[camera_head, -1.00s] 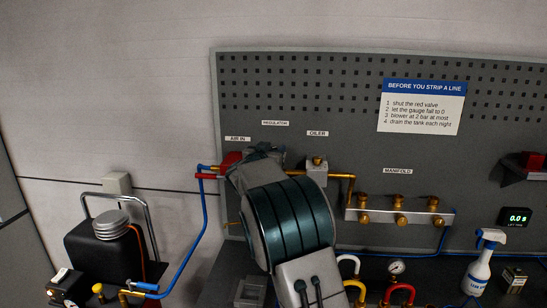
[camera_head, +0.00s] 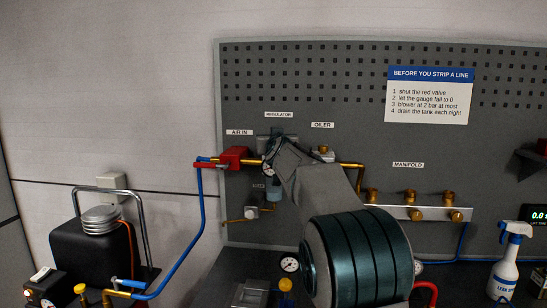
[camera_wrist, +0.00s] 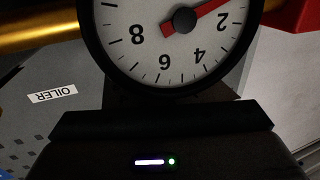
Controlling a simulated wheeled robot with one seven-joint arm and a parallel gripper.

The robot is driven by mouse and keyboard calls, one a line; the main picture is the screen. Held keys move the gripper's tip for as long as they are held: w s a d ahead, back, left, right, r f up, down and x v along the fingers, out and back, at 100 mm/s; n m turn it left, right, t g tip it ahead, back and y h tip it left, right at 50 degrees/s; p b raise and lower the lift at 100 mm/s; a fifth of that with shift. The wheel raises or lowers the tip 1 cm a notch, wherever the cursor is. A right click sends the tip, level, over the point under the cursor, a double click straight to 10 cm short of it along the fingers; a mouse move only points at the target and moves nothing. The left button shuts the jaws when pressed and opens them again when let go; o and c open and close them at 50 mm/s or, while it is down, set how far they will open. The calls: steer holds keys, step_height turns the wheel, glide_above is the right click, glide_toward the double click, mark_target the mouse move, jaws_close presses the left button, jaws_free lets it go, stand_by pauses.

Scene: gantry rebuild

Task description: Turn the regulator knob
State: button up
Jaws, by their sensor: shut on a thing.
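The regulator hangs on the grey pegboard under the "REGULATOR" label (camera_head: 278,114). Its knob is mostly hidden behind my gripper (camera_head: 279,150), which is shut on it. A bluish bowl (camera_head: 273,193) shows below the regulator. In the wrist view, a round white gauge (camera_wrist: 180,50) with a red needle fills the top and appears upside down; its needle points near and past the 2. The dark body of my gripper (camera_wrist: 160,125) spans the bottom of that view, and its fingertips cannot be made out there.
The red valve (camera_head: 234,157) sits just left of the regulator, with brass pipe running right to the oiler (camera_head: 324,153) and manifold (camera_head: 412,212). A blue hose (camera_head: 200,220) drops on the left to the black tank (camera_head: 95,245). A spray bottle (camera_head: 507,262) stands right.

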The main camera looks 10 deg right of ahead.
steer(key=shift+f+n+y+b, duration=0.2)
steer(key=shift+n+y+b, duration=0.45)
steer(key=shift+b, duration=1)
steer(key=shift+f+n+y+b, duration=0.15)
steer(key=shift+n+y+b, duration=0.2)
steer(key=shift+y+b, duration=0.95)
steer(key=n+y+b, duration=0.1)
steer(key=b, duration=0.1)
steer(key=shift+a+r+b, duration=0.15)
steer(key=shift+r+b, duration=0.05)
steer(key=shift+b, duration=0.1)
steer(key=shift+s+a+r+n+g+y+b, duration=0.1)
steer(key=shift+a+r+n+g+y+b, duration=0.1)
steer(key=shift+n+g+y+b, duration=0.35)
steer(key=o, duration=1)
steer(key=shift+d, duration=0.1)
steer(key=b+v, duration=0.4)
steer(key=v, duration=0.3)
steer(key=b+v, duration=0.3)
steer(key=v, duration=0.3)
steer(key=shift+s+d+f+b, duration=0.1)
steer(key=shift+s+f+b, duration=0.1)
steer(key=shift+s+b, duration=0.15)
